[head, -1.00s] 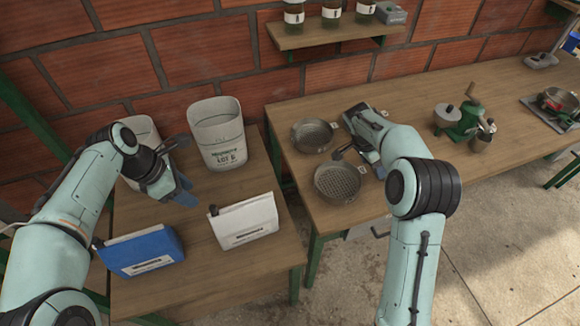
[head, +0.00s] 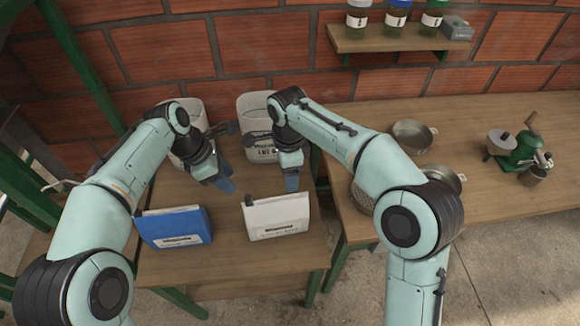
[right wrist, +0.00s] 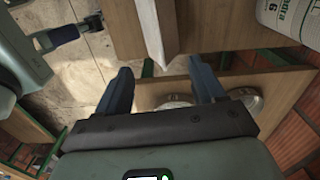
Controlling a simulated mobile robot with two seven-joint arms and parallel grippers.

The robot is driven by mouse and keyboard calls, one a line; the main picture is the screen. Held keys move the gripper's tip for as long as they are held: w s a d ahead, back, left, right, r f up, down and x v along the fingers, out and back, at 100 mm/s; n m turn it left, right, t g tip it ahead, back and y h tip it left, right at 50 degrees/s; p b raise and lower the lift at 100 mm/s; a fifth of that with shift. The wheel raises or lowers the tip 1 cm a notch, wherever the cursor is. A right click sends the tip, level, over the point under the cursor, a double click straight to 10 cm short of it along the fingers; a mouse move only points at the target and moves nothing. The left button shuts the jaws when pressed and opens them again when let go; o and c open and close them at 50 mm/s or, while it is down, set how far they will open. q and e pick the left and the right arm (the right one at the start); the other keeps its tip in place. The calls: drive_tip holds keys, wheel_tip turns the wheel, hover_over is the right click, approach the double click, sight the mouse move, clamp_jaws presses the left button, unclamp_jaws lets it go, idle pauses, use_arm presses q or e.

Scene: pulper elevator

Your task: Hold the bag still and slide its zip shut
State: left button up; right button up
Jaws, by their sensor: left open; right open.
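A white pouch-like bag (head: 277,218) with a label stands on the small wooden table, a dark tab at its top left corner. A similar blue bag (head: 174,227) stands to its left. My right gripper (head: 291,184) points down, open and empty, just above the white bag's top edge. In the right wrist view its blue fingers (right wrist: 162,82) are spread, with a pale edge, likely the white bag (right wrist: 154,32), ahead of them. My left gripper (head: 226,187) is open and empty, behind and between the two bags. Zip details are too small to tell.
Two white bins stand at the table's back; the right one (head: 256,147) is partly hidden by my right arm. The longer bench (head: 490,200) holds pans (head: 413,136) and a green grinder (head: 515,150). The small table's front strip (head: 230,264) is clear.

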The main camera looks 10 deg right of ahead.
sight(289, 196)
wheel_tip(289, 196, down, 12)
drive_tip(key=shift+d+f, duration=0.1)
drive_tip(key=shift+f, duration=0.05)
idle(0.4)
